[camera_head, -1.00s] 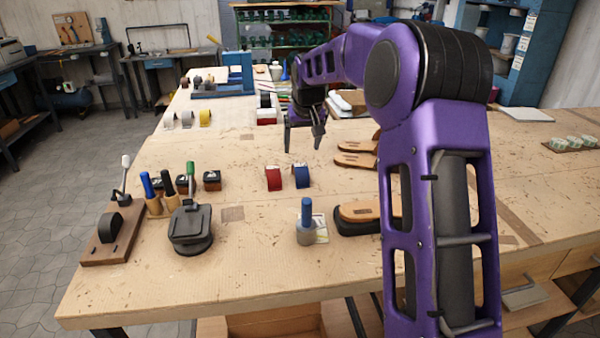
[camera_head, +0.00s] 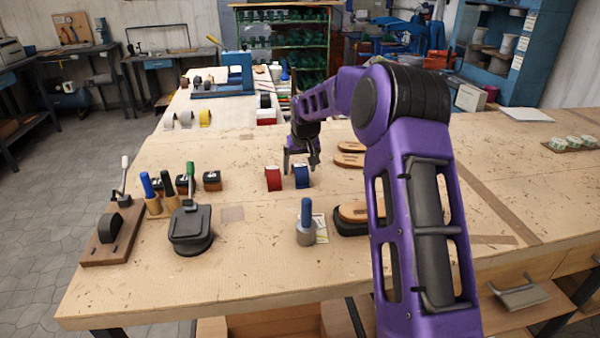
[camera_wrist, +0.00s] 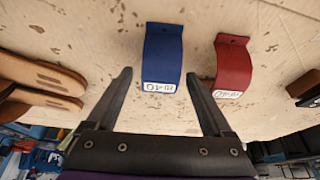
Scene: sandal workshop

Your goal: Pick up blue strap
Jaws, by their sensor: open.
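The blue strap (camera_head: 301,177) stands as a curved band on the wooden table, just right of the red strap (camera_head: 273,178). In the wrist view the blue strap (camera_wrist: 163,58) is ahead of my fingers and between their lines, with a white label at its near end. The red strap (camera_wrist: 231,66) is to its right. My gripper (camera_head: 301,169) points down just behind the blue strap in the head view. I cannot tell the exact height of the fingertips over the table.
Sandal soles (camera_head: 352,155) lie to the right, also seen in the wrist view (camera_wrist: 40,75). A blue-handled tool (camera_head: 306,222) stands in front. A black stand (camera_head: 190,230) and dark blocks (camera_head: 212,181) are to the left. Bare table (camera_head: 240,285) lies in the foreground.

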